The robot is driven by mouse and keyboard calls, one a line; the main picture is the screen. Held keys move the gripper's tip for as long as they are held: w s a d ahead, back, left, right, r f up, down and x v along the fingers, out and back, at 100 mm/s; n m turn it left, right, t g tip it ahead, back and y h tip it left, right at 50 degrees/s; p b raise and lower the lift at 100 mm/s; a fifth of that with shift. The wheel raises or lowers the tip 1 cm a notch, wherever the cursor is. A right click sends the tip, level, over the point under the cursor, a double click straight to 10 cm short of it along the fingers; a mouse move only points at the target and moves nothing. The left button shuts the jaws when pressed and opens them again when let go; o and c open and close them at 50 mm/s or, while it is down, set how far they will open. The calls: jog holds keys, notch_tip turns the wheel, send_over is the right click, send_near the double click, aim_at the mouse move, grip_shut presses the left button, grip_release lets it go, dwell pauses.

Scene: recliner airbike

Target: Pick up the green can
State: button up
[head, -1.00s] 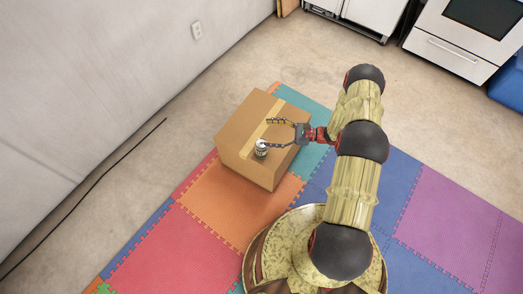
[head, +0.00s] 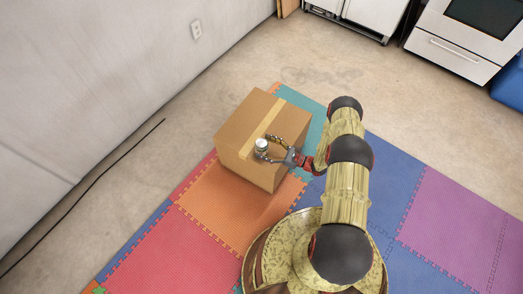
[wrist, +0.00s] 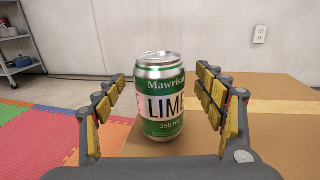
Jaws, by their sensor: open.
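The green can (wrist: 160,97) has a silver top and a white "LIME" label. It stands upright on the cardboard box (wrist: 265,125), and in the head view the can (head: 262,147) is near the box's front right part. My gripper (wrist: 161,85) is open, with one finger on each side of the can in the wrist view and gaps visible to both. In the head view my gripper (head: 268,147) comes in from the right, its fingers reaching to the can. The can's far side is hidden.
The cardboard box (head: 240,125) stands on coloured foam mats (head: 215,205). A wall with an outlet (head: 196,30) is at the left, and a black cable (head: 85,190) lies along the floor. A white oven (head: 455,50) and cabinets are at the back. A metal shelf (wrist: 18,45) shows in the wrist view.

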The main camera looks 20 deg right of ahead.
jog(key=shift+x, duration=1.05)
jog(key=c, duration=0.3)
jog(key=c, duration=1.2)
jog(key=shift+c, duration=0.6)
